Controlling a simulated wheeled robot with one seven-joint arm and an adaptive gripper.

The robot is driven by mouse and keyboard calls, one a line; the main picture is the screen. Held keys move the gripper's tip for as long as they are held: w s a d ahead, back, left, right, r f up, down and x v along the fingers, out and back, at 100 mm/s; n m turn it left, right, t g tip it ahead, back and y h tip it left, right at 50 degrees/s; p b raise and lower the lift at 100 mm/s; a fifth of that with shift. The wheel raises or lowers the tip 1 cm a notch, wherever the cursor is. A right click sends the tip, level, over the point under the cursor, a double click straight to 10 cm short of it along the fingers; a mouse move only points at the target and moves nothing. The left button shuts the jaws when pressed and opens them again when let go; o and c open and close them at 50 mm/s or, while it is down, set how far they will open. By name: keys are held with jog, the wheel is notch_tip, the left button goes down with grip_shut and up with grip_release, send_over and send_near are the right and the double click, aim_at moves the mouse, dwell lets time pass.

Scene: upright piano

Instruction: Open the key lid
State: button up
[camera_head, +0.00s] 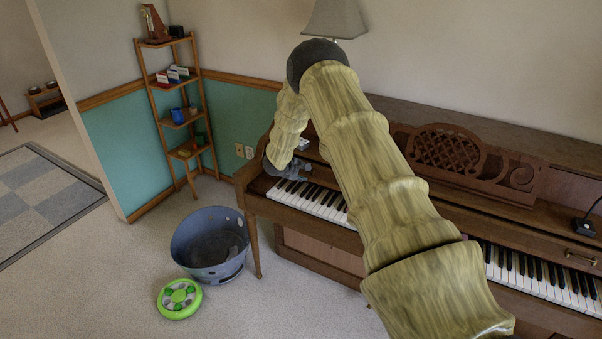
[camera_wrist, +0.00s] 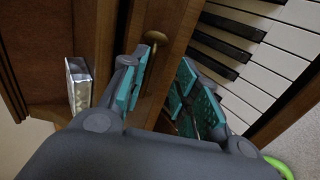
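The key lid (camera_head: 540,243) is a brown wooden panel above the keys of the upright piano. A metal handle (camera_head: 581,258) sits on it at the right. White and black keys (camera_head: 315,199) are exposed along the parts I can see; my arm hides the middle. My gripper (camera_head: 290,170) is at the left end of the keyboard. In the wrist view my gripper (camera_wrist: 164,88) has its two teal-padded fingers apart, with brown wood showing between them. A round brass-coloured knob (camera_wrist: 155,38) is on the wood just beyond the fingertips. I cannot tell whether the fingers touch the wood.
A small silver-edged box (camera_wrist: 78,85) lies on the wood beside the left finger. A grey metal tub (camera_head: 210,245) and a green round toy (camera_head: 179,298) are on the carpet. A corner shelf (camera_head: 175,115) stands at the back left. A lamp (camera_head: 335,18) is behind my arm.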

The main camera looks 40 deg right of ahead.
jog(key=shift+a, duration=0.1)
jog(key=v, duration=1.2)
jog(key=shift+f, duration=0.2)
jog(key=s+a+f+m+y, duration=0.1)
jog(key=s+a+f+y, duration=0.3)
jog(key=s+a+f, duration=1.55)
jog(key=s+a+f+m+g+y, duration=0.1)
jog(key=s+a, duration=0.3)
jog(key=s, duration=0.7)
jog(key=s+a+f+m+g+y, duration=0.1)
jog(key=s+a, duration=0.4)
jog(key=s, duration=0.6)
jog(key=s+a+f+m+g+y, duration=0.1)
jog(key=s+a+f+m+y, duration=0.1)
jog(key=s, duration=0.9)
jog(key=a+f+y, duration=0.1)
jog(key=a+f, duration=0.1)
jog(key=a, duration=0.1)
jog(key=shift+s+a+f+g, duration=0.25)
jog(key=shift+s+g, duration=0.05)
jog(key=shift+g, duration=0.1)
